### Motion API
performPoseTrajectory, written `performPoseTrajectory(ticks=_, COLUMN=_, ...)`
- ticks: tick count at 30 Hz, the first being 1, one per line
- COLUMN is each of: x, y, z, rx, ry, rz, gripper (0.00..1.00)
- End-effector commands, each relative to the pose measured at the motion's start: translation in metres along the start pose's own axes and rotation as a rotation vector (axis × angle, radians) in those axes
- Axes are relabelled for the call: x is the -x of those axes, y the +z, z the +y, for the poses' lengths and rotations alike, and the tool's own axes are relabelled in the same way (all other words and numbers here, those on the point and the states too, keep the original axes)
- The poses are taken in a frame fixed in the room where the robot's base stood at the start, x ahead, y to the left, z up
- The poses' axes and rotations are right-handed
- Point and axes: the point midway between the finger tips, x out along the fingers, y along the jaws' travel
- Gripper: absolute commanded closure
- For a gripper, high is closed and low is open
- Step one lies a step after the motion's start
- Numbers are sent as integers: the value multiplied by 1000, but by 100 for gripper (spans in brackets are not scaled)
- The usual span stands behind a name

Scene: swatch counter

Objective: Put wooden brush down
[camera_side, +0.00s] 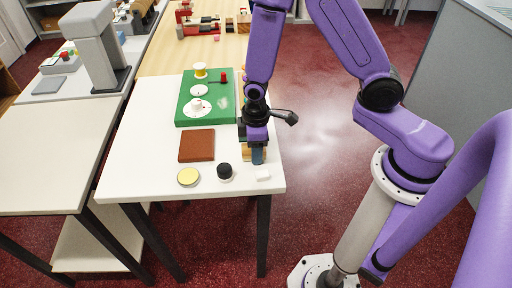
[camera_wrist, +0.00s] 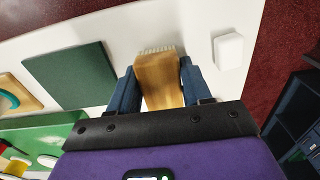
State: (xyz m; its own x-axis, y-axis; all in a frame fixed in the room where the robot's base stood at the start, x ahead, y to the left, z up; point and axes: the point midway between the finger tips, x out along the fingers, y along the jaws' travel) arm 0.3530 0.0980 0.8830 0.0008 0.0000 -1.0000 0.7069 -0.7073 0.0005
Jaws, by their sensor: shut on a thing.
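The wooden brush (camera_wrist: 160,75) is between my gripper's two blue fingers (camera_wrist: 158,88) in the wrist view, with its pale bristles at the far end. My gripper (camera_side: 258,156) is shut on it. In the side view my gripper points down, low over the right edge of the white table (camera_side: 130,163). The fingers hide most of the brush there; a little tan wood shows beside them. I cannot tell whether the brush touches the table.
A small white block (camera_side: 263,174) lies just in front of my gripper. A black knob (camera_side: 224,169), a yellow disc (camera_side: 188,176) and a brown square (camera_side: 197,145) lie to its left. A green board (camera_side: 190,115) with white parts is behind. The table's front left is clear.

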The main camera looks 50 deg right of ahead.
Motion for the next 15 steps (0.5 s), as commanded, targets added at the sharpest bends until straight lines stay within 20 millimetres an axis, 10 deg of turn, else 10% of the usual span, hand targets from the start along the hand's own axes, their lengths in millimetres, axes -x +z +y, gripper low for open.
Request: performPoseTrajectory(ticks=15, x=-8, y=0, z=0, rx=1, ry=0, rz=-2, gripper=84)
